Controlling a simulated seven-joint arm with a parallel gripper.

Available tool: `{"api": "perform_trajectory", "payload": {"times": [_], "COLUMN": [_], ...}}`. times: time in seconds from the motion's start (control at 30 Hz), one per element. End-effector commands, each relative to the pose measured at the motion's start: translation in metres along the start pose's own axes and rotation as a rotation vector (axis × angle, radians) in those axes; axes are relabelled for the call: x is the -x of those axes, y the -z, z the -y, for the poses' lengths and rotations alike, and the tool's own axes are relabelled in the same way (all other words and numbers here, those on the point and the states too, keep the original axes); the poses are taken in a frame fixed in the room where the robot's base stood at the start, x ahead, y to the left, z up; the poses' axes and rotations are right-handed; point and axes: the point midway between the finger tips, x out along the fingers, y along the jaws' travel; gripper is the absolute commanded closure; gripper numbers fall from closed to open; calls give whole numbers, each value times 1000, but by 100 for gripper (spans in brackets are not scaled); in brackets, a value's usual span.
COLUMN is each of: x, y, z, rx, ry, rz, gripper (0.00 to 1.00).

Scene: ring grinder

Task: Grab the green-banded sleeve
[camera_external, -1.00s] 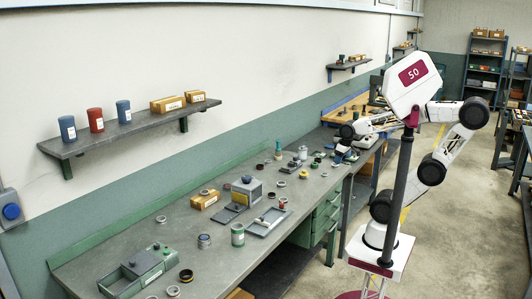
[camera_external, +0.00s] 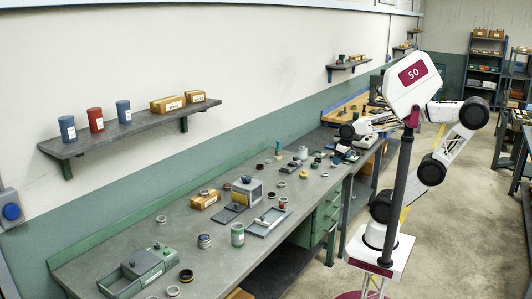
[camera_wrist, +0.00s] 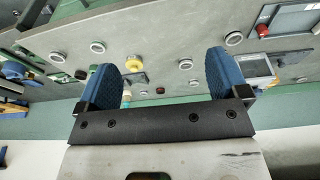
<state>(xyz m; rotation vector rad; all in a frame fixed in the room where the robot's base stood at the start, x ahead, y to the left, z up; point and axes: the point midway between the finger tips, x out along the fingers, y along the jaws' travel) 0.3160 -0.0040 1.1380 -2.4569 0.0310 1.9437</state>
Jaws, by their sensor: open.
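A pale cylinder with a green band (camera_external: 237,235) stands upright near the front edge of the bench in the external view. It looks like the green-banded sleeve, but it is small there, and I cannot pick it out in the wrist view. My gripper (camera_wrist: 165,78) is open and empty, its two blue fingers spread wide above the bench. In the external view my gripper is at the far right part of the bench, well away from the cylinder.
A dark-banded ring (camera_external: 204,241) stands just left of the cylinder. A green machine (camera_external: 140,272), a grey tray (camera_external: 268,222) and a cardboard box (camera_external: 205,199) stand on the bench (camera_external: 120,252). Several loose rings, including a yellow one (camera_wrist: 134,63), lie around. A wall shelf (camera_external: 130,128) overhangs.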

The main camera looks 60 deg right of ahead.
Motion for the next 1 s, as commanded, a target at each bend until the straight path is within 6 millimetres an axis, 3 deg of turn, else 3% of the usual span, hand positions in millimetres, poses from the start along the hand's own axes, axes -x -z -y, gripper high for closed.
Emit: {"api": "perform_trajectory", "payload": {"times": [0.17,0.37,0.57,1.0], "x": [-1,-8,-18,-45], "y": [4,20,48,109], "z": [5,30,78,210], "rx": [-10,-64,-172,-482], "ry": [17,99,239,530], "rz": [6,36,101,328], "gripper": [7,7,7,7]}}
